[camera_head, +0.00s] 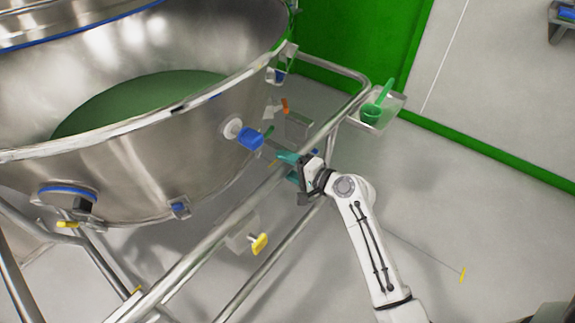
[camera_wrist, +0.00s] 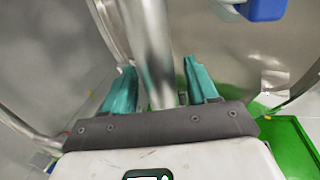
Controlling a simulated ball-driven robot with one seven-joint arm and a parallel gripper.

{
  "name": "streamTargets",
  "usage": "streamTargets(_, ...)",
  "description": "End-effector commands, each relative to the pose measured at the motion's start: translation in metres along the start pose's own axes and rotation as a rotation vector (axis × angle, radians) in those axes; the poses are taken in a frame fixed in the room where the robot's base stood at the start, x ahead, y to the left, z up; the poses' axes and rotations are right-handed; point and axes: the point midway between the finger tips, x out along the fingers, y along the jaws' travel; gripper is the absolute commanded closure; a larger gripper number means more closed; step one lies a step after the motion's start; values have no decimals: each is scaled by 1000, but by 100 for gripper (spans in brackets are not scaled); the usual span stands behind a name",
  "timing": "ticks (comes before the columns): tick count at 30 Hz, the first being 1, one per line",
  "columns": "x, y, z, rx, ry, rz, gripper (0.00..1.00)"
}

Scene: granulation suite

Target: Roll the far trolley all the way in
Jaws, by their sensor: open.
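A trolley with a tubular steel frame (camera_head: 325,64) carries a large steel bowl (camera_head: 165,160) and fills the left of the head view. Whether this is the far trolley I cannot tell, as no other trolley shows. My gripper (camera_head: 286,163) is at the frame's upper side rail, near its right part. In the wrist view, a steel rail (camera_wrist: 152,50) runs between the two teal fingers of my gripper (camera_wrist: 159,68). The fingers are open, with a gap on either side of the rail. Firm contact is not visible.
A blue-capped fitting (camera_head: 249,139) sticks out of the bowl close to my gripper. A small tray (camera_head: 396,103) with a green scoop (camera_head: 376,108) hangs at the frame's corner. A green wall (camera_head: 350,35) stands behind.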

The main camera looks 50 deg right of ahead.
Motion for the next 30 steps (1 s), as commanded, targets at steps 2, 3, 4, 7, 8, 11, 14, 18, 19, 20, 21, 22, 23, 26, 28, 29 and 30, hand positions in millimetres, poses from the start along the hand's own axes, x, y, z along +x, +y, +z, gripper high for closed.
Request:
streamTargets(2, 0, 0, 0, 0, 0, 0, 42)
streamTargets(3, 0, 0, 0, 0, 0, 0, 42)
streamTargets(4, 0, 0, 0, 0, 0, 0, 44)
streamTargets(7, 0, 0, 0, -1, 0, 0, 53)
streamTargets(8, 0, 0, 0, -1, 0, 0, 56)
streamTargets(11, 0, 0, 0, -1, 0, 0, 66)
streamTargets(14, 0, 0, 0, -1, 0, 0, 75)
streamTargets(18, -1, 0, 0, -1, 0, 1, 89)
streamTargets(19, -1, 0, 0, -1, 0, 1, 92)
streamTargets(20, -1, 0, 0, -1, 0, 1, 94)
streamTargets(21, -1, 0, 0, -1, 0, 1, 98)
streamTargets(22, -1, 0, 0, -1, 0, 1, 100)
streamTargets(23, -1, 0, 0, -1, 0, 1, 100)
streamTargets(26, -1, 0, 0, -1, 0, 1, 100)
streamTargets(28, -1, 0, 0, -1, 0, 1, 100)
streamTargets(29, 0, 0, 0, -1, 0, 1, 100)
streamTargets(30, 0, 0, 0, -1, 0, 1, 100)
